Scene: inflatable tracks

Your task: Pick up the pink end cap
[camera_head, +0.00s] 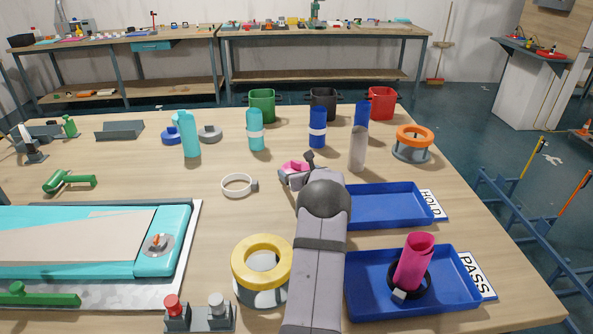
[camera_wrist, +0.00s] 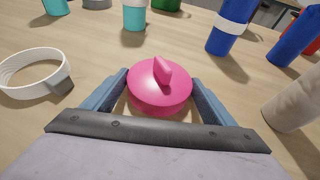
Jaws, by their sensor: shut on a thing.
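The pink end cap (camera_wrist: 158,92) is a round disc with a raised grip tab on top. In the wrist view it sits between the two blue-grey fingers of my gripper (camera_wrist: 160,95), which are shut on it from both sides. In the head view the pink end cap (camera_head: 293,168) shows at the far end of my arm, near the middle of the table, partly covered by my gripper (camera_head: 294,176). I cannot tell whether it touches the table or is slightly above it.
A white ring clamp (camera_head: 238,185) lies to the left. A grey-beige cylinder (camera_head: 357,152) stands close on the right, with blue trays (camera_head: 385,205) nearer. Teal (camera_head: 255,130) and blue (camera_head: 317,127) cylinders stand behind. A yellow ring (camera_head: 262,258) on a grey base is in front left.

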